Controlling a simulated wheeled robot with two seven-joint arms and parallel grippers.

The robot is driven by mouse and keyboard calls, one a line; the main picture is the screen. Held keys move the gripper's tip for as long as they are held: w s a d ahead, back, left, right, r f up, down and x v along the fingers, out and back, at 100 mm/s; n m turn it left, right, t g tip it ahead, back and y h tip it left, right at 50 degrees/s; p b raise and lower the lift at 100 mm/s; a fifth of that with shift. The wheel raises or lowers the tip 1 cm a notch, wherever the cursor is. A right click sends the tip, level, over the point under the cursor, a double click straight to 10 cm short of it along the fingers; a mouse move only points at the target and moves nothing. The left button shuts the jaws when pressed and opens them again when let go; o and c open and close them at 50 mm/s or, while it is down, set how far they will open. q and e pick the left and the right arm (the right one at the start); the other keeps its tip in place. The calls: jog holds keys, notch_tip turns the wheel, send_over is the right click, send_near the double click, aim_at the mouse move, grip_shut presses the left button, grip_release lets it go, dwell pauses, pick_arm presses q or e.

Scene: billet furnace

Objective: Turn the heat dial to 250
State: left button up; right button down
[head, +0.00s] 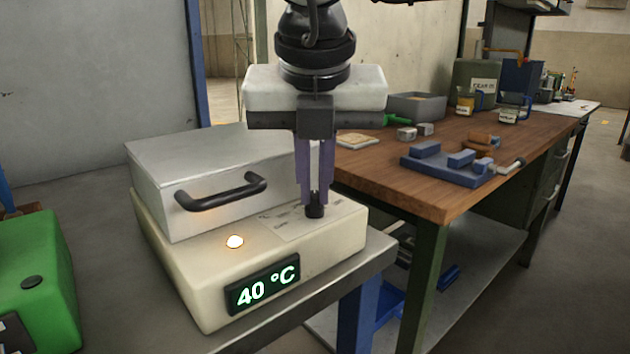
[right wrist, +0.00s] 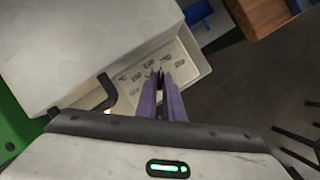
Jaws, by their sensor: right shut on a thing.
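The billet furnace (head: 190,285) is a cream box with a grey metal lid (head: 215,165) and a black handle. The black heat dial (head: 315,211) stands at the right of the top, beside a printed scale. My right gripper (head: 315,195) points straight down with its purple fingers shut on the dial. In the right wrist view the fingertips (right wrist: 161,75) meet over the scale and mostly hide the dial. My left gripper is in neither view.
A wooden workbench (head: 440,210) stands to the right with a blue vise (head: 445,168), a grey bin (head: 417,107) and several containers. A green machine (head: 32,285) stands at the left. The furnace sits on a metal stand (head: 360,263) with a narrow free edge.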

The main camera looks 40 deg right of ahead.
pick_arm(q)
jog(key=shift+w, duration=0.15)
pick_arm(e)
jog(key=shift+s+f, duration=0.1)
jog(key=c, duration=1.9)
grip_release()
jog(key=shift+o, duration=0.2)
pick_arm(q)
jog(key=p, duration=0.3)
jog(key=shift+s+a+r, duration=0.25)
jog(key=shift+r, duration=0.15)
pick_arm(e)
jog(key=v, duration=1)
jog(key=shift+r, duration=0.2)
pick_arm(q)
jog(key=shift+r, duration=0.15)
